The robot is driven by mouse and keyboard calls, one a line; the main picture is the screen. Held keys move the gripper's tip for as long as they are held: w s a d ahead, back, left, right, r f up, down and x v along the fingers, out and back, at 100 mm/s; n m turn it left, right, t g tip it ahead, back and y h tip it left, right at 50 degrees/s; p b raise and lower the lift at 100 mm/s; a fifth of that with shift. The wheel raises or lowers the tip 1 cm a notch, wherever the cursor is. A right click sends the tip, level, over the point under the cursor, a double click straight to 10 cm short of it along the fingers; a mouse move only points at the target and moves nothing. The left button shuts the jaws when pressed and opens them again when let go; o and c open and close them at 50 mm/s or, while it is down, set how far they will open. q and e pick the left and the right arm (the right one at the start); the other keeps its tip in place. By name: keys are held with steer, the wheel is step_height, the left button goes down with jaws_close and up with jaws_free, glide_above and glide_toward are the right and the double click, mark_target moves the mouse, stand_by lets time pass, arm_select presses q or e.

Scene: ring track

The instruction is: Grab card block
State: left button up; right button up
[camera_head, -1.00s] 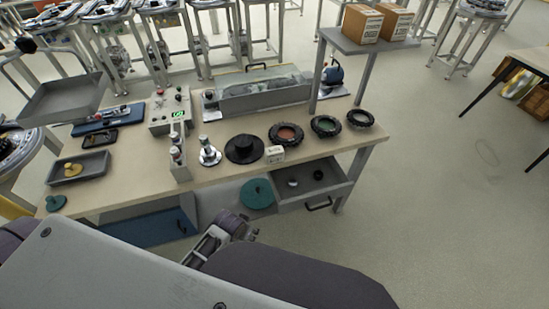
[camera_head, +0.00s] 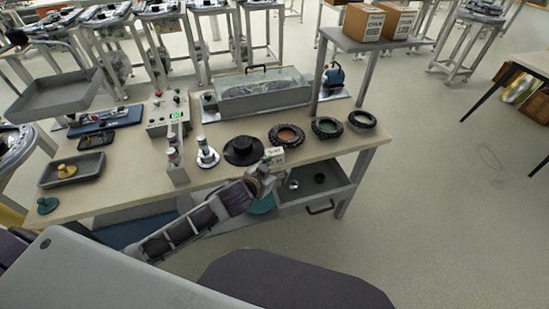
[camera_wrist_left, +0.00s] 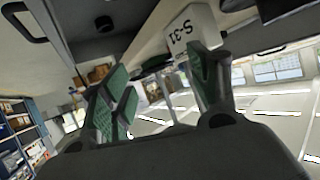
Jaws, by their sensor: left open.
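The card block (camera_head: 275,153), a small pale block with dark lettering, stands at the front edge of the workbench, just right of the black round part. It also shows in the left wrist view (camera_wrist_left: 192,24) with "S-31" on its face, near the upper tip of the right-hand finger. My left gripper (camera_head: 267,172) is open just in front of and below the block. Its green-padded fingers show in the left wrist view (camera_wrist_left: 162,82) with nothing held between them. Whether a finger touches the block I cannot tell. My right gripper is not in view.
The workbench (camera_head: 215,182) carries a black round part (camera_head: 243,150) and several dark rings, one being the orange-centred ring (camera_head: 287,135). A chrome-based part (camera_head: 207,154) and a control box (camera_head: 165,116) stand to the left. An open drawer (camera_head: 318,190) juts out below the bench edge.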

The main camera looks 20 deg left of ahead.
arm_select(q)
step_height(320, 180, up, 2)
steer(key=w+d+m+h, duration=0.1)
steer(key=w+m+h, duration=0.1)
steer(key=h, duration=0.1)
steer(key=m+g+h, duration=0.5)
glide_toward(266, 154)
steer(key=shift+d+f, duration=0.15)
steer(key=shift+d, duration=0.05)
steer(key=shift+s+a, duration=0.15)
steer(key=shift+a, duration=0.1)
steer(key=shift+w+d+f, duration=0.15)
steer(key=shift+w+d, duration=0.05)
steer(key=shift+d, duration=0.1)
steer(key=shift+x, duration=3.5)
steer(key=shift+w+d, duration=0.25)
steer(key=shift+d, duration=0.05)
steer(key=shift+f, duration=0.1)
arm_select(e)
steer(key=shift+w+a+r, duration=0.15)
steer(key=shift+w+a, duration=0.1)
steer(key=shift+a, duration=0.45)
